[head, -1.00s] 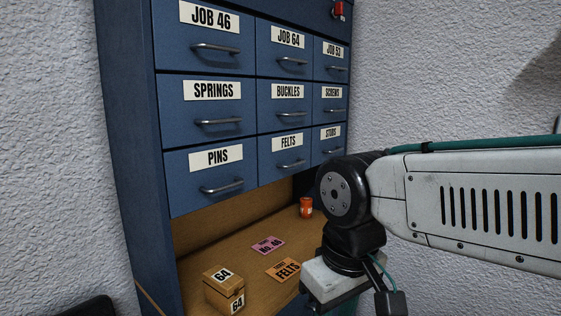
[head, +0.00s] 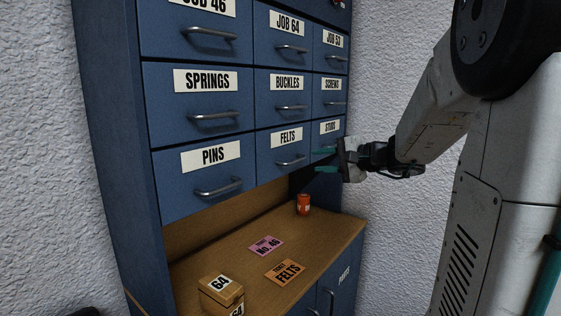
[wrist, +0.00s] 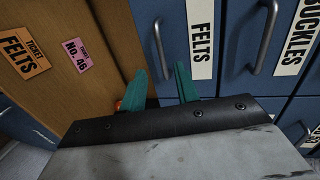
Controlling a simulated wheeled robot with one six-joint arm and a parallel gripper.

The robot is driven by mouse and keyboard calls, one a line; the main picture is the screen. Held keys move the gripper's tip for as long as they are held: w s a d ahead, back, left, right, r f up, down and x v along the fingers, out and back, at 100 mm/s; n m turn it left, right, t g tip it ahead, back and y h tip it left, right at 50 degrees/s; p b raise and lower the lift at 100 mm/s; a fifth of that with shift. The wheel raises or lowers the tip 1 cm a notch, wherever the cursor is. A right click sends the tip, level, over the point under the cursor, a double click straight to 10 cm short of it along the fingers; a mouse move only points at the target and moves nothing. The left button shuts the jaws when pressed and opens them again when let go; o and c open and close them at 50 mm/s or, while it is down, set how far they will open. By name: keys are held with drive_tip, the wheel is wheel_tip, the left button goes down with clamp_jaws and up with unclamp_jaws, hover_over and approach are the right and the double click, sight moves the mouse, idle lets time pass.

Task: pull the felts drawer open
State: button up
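The blue felts drawer (head: 268,160) is shut, flush with its neighbours. Its white FELTS label sits above a metal bar handle (head: 291,161). My gripper (head: 315,160) is open and empty, with teal fingers pointing left at the cabinet, just right of that handle and near the studs drawer. In the wrist view, the felts drawer (wrist: 178,15) is ahead, and its handle (wrist: 159,45) lines up with the gap between my open fingers (wrist: 161,68). I cannot tell exactly how far the fingertips are from the handle.
The pins drawer (head: 175,195), buckles drawer (head: 265,110) and studs drawer (head: 321,143) surround it, all shut. Below, the wooden worktop (head: 220,265) holds an orange container (head: 304,204), a pink ticket (head: 266,246), an orange felts ticket (head: 286,272) and a box marked 64 (head: 221,294).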

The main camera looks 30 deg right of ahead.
sight(298, 160)
drive_tip(key=x, duration=0.7)
drive_tip(key=shift+w+d, duration=0.3)
drive_tip(key=shift+w, duration=0.1)
drive_tip(key=shift+c, duration=0.3)
clamp_jaws()
